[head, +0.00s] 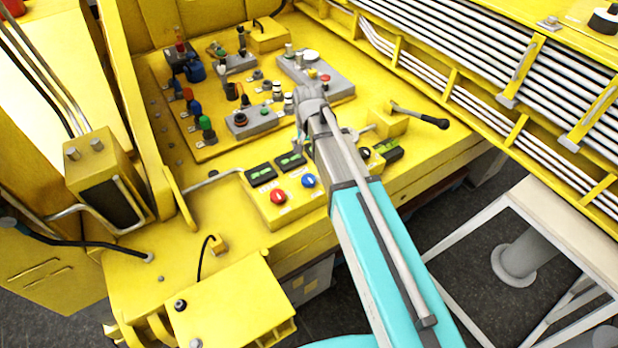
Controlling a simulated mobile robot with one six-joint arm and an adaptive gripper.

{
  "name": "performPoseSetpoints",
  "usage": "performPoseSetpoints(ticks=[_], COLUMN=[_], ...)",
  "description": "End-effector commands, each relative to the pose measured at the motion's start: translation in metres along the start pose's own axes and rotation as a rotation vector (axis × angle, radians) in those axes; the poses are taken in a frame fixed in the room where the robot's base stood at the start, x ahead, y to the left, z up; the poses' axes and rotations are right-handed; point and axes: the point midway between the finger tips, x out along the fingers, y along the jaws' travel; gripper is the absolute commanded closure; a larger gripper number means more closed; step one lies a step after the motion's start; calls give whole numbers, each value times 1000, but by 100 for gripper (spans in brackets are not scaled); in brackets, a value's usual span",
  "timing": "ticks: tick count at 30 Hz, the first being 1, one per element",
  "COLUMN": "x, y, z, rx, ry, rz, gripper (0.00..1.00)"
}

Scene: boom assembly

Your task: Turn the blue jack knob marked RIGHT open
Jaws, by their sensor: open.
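A small control box (264,210) on the yellow console carries a blue knob (309,181) and a red knob (278,197). The lettering by the knobs is too small to read. My turquoise and grey arm reaches in from the bottom, passing just right of the blue knob. My gripper (298,146) is at the arm's far end, beyond the knobs and over the panel, apart from the blue knob. It is small and partly hidden by my own wrist; it is open, with nothing seen in it.
Behind the box is a panel (190,152) with several joysticks, coloured knobs and buttons. Two dark display modules (262,174) sit just behind the knobs. A black-handled lever (430,120) sticks out at right. A yellow bracket box (235,310) stands in front left.

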Motion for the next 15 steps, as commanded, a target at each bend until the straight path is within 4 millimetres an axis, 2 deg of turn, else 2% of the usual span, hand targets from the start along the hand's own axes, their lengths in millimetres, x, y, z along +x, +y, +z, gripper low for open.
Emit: performPoseSetpoints(ticks=[8, 15], x=[10, 27], y=[0, 1], z=[0, 0], rx=[0, 1], ry=[0, 0], rz=[0, 0], gripper=[0, 0])
